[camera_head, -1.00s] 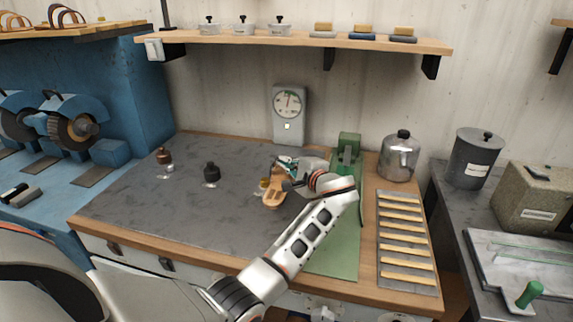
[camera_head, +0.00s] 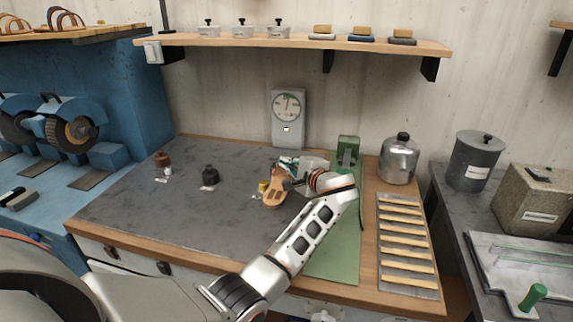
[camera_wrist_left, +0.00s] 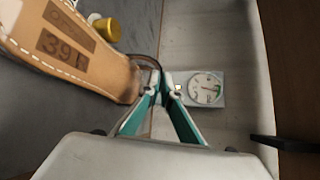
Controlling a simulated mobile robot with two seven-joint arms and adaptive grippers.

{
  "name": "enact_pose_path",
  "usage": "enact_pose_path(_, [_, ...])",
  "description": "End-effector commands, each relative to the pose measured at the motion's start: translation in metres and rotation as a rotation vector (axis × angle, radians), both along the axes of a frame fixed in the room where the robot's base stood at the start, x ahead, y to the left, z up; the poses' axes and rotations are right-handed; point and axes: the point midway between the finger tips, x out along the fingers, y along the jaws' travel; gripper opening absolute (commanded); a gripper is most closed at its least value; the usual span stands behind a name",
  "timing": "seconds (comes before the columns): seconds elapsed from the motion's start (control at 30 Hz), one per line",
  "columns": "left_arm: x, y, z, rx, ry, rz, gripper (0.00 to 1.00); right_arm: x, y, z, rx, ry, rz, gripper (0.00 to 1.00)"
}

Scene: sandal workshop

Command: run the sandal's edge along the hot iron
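The tan sandal (camera_head: 275,190) is near the middle of the bench in the head view. In the left wrist view its sole (camera_wrist_left: 75,55), stamped 39, is at the upper left. My left gripper (camera_head: 289,172) is beside the sandal's far end. In the wrist view its teal fingers (camera_wrist_left: 163,82) meet at a dark strap loop (camera_wrist_left: 150,63) and appear shut on it. A small yellow-brass cylinder (camera_wrist_left: 107,29) shows beyond the sandal; it also shows at the sandal's left edge in the head view (camera_head: 262,186). I cannot tell whether it belongs to the hot iron, or whether they touch.
A dial box (camera_head: 288,118) is on the wall behind. A black bottle (camera_head: 210,176) and brown bottle (camera_head: 162,159) stand left on the dark mat (camera_head: 150,205). The mat's front left is clear.

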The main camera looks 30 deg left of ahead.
Motion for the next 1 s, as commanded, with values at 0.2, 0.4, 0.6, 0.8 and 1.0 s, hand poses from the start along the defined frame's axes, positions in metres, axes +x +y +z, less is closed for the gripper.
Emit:
enact_pose_path(0.2, [0.006,0.002,0.0,0.0,-0.006,-0.004,0.0,-0.001,0.0,-0.004,0.0,0.002,0.001,0.4])
enact_pose_path(0.4, [0.011,0.004,0.001,-0.001,-0.01,-0.007,0.0,-0.001,0.0,-0.007,0.0,0.003,0.0,0.4])
enact_pose_path(0.6, [0.014,0.005,0.001,-0.002,-0.011,-0.011,0.0,-0.002,0.0,-0.009,0.0,0.004,0.0,0.4])
enact_pose_path(0.8, [0.014,0.005,0.001,-0.002,-0.012,-0.011,0.0,-0.001,0.0,-0.009,0.0,0.004,0.0,0.4])
enact_pose_path(1.0, [0.016,0.005,0.001,-0.002,-0.012,-0.011,0.0,-0.002,0.0,-0.011,0.0,0.005,0.0,0.4])
